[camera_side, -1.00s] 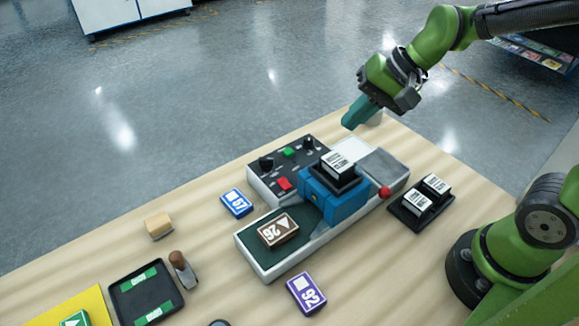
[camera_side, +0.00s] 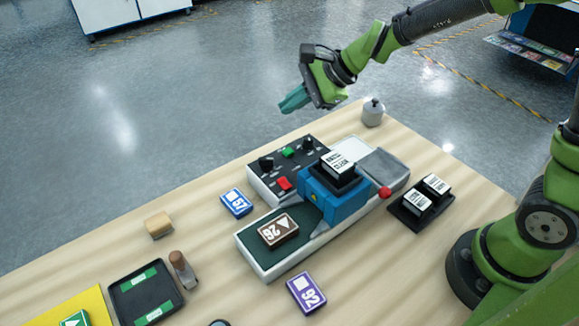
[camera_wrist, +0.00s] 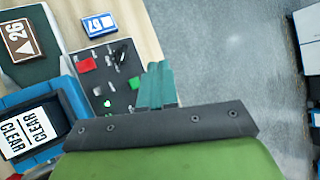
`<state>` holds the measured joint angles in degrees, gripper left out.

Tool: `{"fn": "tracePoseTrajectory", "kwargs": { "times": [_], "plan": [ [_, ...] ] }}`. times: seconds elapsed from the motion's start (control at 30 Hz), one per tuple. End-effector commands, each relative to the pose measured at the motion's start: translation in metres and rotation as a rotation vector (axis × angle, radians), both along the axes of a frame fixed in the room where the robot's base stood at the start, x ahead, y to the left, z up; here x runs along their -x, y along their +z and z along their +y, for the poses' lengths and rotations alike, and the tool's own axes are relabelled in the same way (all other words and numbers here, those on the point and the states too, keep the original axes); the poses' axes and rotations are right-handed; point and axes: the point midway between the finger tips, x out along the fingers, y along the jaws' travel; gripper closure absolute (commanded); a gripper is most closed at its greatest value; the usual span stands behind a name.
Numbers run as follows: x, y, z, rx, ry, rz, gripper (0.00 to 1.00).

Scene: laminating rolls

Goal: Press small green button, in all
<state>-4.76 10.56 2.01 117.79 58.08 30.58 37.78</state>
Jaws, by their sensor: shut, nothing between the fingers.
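The small green button (camera_side: 288,152) is on the dark control panel (camera_side: 274,174) of the laminating machine; it also shows in the wrist view (camera_wrist: 134,83), just left of my fingers. My gripper (camera_side: 291,103) is shut and empty. It is in the air above and beyond the panel's far edge in the side view, apart from the button. In the wrist view my teal fingers (camera_wrist: 157,84) cover part of the scene beside the panel. A second small green spot (camera_wrist: 107,103) glows on the panel. A red switch (camera_side: 284,183) sits near the button.
A black knob (camera_side: 265,163) stands beside the button. The blue press (camera_side: 340,202) carries a black stamp block (camera_side: 340,165). A brown card box (camera_side: 278,231) lies on the machine's bed. A grey weight (camera_side: 372,112) stands at the back edge. Blue box (camera_side: 236,202) sits left.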

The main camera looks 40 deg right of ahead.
Motion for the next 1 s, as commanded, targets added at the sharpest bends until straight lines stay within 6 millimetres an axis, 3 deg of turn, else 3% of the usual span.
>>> {"fn": "tracePoseTrajectory", "kwargs": {
  "times": [0.6, 1.0],
  "plan": [
    [0.001, -0.075, 0.000, 0.000, 0.001, 0.005, 1.00],
    [0.000, -0.087, 0.000, 0.001, 0.001, 0.001, 1.00]
  ]
}}
